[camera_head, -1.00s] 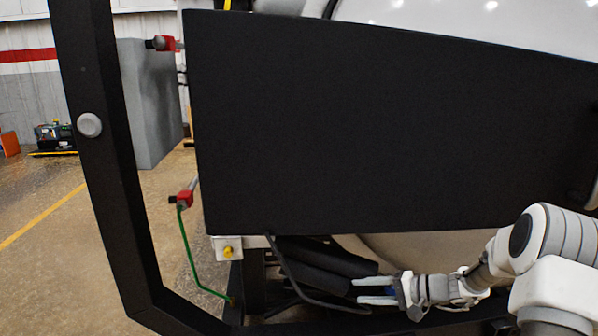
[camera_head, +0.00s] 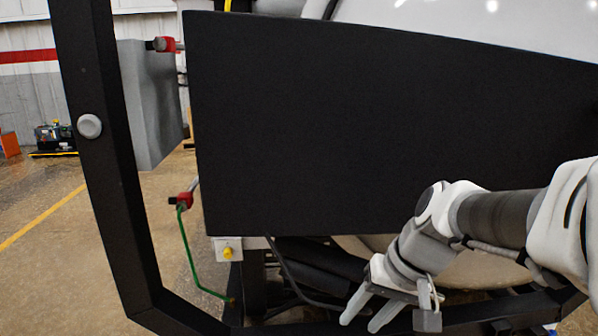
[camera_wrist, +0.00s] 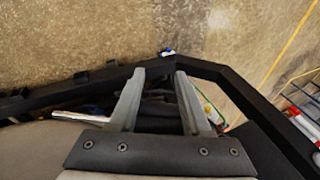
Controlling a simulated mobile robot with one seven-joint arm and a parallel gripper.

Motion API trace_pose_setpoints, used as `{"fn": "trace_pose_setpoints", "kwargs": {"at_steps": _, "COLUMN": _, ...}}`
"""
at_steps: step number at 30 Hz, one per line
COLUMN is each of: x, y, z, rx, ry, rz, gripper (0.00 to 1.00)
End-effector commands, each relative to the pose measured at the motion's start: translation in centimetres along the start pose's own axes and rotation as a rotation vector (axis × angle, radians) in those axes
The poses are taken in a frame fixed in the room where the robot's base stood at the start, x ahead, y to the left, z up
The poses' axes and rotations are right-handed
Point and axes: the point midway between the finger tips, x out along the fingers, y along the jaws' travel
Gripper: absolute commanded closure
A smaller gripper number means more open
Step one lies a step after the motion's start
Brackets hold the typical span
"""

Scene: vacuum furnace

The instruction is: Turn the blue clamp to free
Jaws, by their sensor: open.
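No clamp that I can clearly identify as blue shows in the head view. In the wrist view a small blue and white part (camera_wrist: 167,52) sits at the bend of the black frame, just beyond my fingertips; I cannot tell whether it is the clamp. My gripper (camera_head: 360,321) is at the bottom of the head view, below the large black panel, with its fingers pointing down and left. In the wrist view my gripper (camera_wrist: 160,75) is open, with nothing held between its fingers.
The black panel (camera_head: 380,130) fills the middle. A black frame (camera_head: 110,180) runs down the left and along the bottom. Red fittings (camera_head: 165,44) (camera_head: 181,200) and a green tube (camera_head: 192,260) lie left of the panel. Open floor (camera_head: 45,235) lies farther left.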

Motion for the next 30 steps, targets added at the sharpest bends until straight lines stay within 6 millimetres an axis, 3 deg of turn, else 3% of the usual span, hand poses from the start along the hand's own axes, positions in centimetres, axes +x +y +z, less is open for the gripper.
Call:
{"fn": "trace_pose_setpoints", "kwargs": {"at_steps": 9, "x": -4.3, "y": 1.3, "z": 6.1, "rx": -0.112, "ry": 0.155, "rz": 0.198, "gripper": 0.53}}
{"fn": "trace_pose_setpoints", "kwargs": {"at_steps": 17, "x": -6.2, "y": 2.8, "z": 9.2, "rx": -0.168, "ry": 0.281, "rz": 0.294, "gripper": 0.53}}
{"fn": "trace_pose_setpoints", "kwargs": {"at_steps": 30, "x": -16.4, "y": -0.6, "z": 7.3, "rx": -0.167, "ry": 0.282, "rz": 0.3, "gripper": 0.53}}
